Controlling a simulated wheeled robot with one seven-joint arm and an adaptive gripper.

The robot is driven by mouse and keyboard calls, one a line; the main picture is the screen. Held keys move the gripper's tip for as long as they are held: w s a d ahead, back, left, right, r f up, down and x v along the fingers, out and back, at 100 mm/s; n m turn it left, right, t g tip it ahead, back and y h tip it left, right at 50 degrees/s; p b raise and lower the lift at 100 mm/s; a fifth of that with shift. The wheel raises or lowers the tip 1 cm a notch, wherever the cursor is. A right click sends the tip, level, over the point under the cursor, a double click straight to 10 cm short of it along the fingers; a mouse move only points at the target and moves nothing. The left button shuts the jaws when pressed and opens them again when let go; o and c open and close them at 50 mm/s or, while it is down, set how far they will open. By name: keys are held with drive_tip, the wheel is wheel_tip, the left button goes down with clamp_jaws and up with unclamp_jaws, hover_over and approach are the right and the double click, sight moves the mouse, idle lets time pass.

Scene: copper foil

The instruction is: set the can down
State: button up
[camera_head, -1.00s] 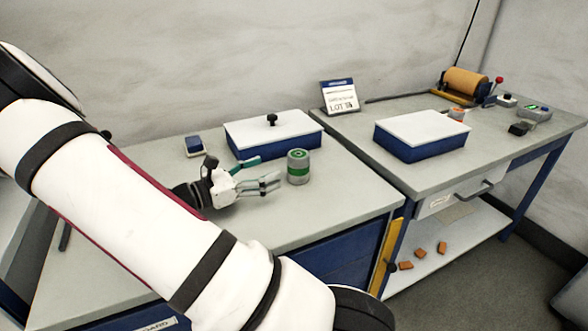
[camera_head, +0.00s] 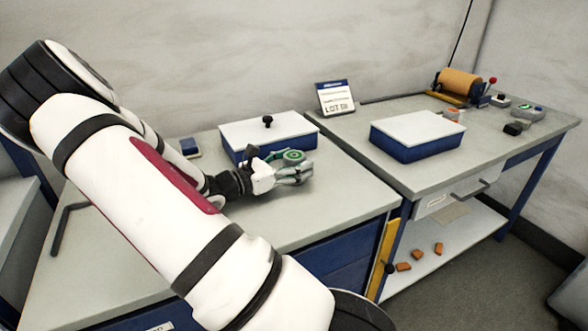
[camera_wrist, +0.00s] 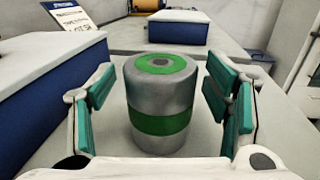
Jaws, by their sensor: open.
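The can (camera_wrist: 160,105) is grey with a green band and a green ring on its top. In the wrist view it stands upright on the grey worktop, between the two fingers of my gripper (camera_wrist: 172,108). The fingers have green pads, and a gap shows between each pad and the can. In the head view my gripper (camera_head: 290,172) is around the can (camera_head: 293,156), and its fingers hide most of the can's side. My gripper is open.
A blue box with a white lid and black knob (camera_head: 268,131) stands just behind the can. A second blue box (camera_head: 418,136) is on the right bench. A lot sign (camera_head: 335,98) stands near the back. The worktop (camera_head: 330,205) in front of the can is clear.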

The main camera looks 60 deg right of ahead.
drive_tip(key=shift+r, duration=0.1)
drive_tip(key=c, duration=1.6)
